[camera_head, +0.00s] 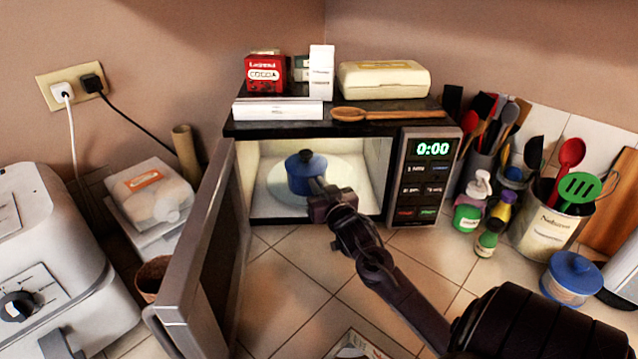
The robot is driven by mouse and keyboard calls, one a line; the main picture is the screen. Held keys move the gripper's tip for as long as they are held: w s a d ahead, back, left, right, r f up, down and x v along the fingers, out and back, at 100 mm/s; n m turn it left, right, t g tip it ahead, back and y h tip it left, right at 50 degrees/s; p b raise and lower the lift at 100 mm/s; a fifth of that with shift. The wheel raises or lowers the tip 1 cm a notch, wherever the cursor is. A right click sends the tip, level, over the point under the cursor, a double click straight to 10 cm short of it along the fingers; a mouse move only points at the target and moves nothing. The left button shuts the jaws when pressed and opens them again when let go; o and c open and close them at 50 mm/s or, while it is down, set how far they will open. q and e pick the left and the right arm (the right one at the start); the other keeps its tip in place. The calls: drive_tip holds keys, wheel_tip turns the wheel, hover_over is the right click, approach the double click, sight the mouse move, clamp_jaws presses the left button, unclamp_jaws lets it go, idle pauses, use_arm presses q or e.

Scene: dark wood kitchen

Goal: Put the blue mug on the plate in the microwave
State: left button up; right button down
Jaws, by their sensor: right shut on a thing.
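The microwave (385,215) stands on the tiled counter with its door (190,260) swung open to the left. Inside it is a round pale plate (345,178). The blue mug (304,172) is inside the microwave, over the left part of the plate; I cannot tell whether it touches the plate. My right gripper (320,192) reaches into the microwave opening from the lower right and is shut on the mug at its near right side. The gripper hides part of the plate and the mug's near side. My left gripper is not in view.
Boxes, a wooden spoon (385,115) and a cream container (384,80) lie on the microwave top. Bottles (467,215), utensil holders and a blue-lidded jar (572,278) stand on the right. A white appliance (50,240) stands on the left. The open door bounds the left side.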

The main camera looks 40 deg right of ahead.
drive_tip(key=shift+f, duration=0.1)
drive_tip(key=c, duration=1.5)
unclamp_jaws()
drive_tip(key=shift+r, duration=0.2)
drive_tip(key=shift+s+a+f, duration=0.15)
drive_tip(key=shift+s+f, duration=0.05)
drive_tip(key=shift+s, duration=0.15)
drive_tip(key=b+v, duration=0.2)
drive_tip(key=v, duration=0.9)
drive_tip(key=shift+s+r, duration=0.2)
